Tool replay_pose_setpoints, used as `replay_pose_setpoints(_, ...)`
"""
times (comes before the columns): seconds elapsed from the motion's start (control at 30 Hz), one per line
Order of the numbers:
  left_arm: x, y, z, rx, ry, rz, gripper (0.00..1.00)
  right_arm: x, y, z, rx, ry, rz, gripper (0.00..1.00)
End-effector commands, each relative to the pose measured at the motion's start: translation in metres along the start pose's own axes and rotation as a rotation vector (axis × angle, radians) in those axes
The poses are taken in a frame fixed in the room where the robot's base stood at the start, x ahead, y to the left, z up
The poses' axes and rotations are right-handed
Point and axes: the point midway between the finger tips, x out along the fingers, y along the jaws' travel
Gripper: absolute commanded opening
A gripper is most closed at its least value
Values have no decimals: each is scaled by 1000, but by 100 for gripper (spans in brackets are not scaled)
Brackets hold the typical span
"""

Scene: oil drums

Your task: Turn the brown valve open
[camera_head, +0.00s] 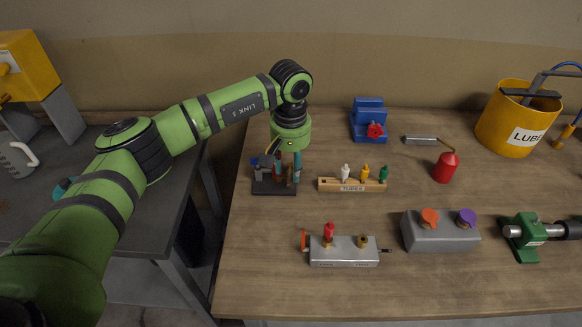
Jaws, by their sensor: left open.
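A small brown knob (362,241), which looks like the brown valve, sits on top of a grey metal block (343,257) at the front of the wooden table. A red-topped fitting (328,234) stands beside it on the same block, and an orange disc (304,240) is at the block's left end. My left arm comes in from the left, and my left gripper (283,155) points down, open, over the black tool holder, behind and to the left of the grey block. It is apart from the brown knob. My right gripper is not in view.
The black tool holder (274,187) holds several tools under my left gripper. A wooden rack (340,186) with three small bottles stands behind the block. A grey box (439,236) with orange and purple knobs is to the right. The table's front edge is clear.

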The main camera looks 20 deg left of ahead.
Motion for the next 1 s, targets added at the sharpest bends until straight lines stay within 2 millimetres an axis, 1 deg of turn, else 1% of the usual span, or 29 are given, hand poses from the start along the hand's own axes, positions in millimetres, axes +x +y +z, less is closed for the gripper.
replay_pose_setpoints(0.03,5,0,1,0,-3,0,41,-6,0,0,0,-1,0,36)
replay_pose_setpoints(0.2,21,0,0,-1,-2,1,41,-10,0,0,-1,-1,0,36)
replay_pose_setpoints(0.5,25,1,0,0,0,3,41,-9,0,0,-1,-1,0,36)
replay_pose_setpoints(0.57,24,1,0,0,0,3,17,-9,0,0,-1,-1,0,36)
replay_pose_setpoints(0.6,24,1,0,0,-1,3,1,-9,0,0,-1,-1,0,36)
replay_pose_setpoints(0.63,24,1,0,0,-1,3,0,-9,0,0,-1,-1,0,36)
replay_pose_setpoints(0.87,25,1,0,-2,-1,3,0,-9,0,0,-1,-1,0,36)
replay_pose_setpoints(1.0,26,2,0,-21,-1,3,0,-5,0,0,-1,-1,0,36)
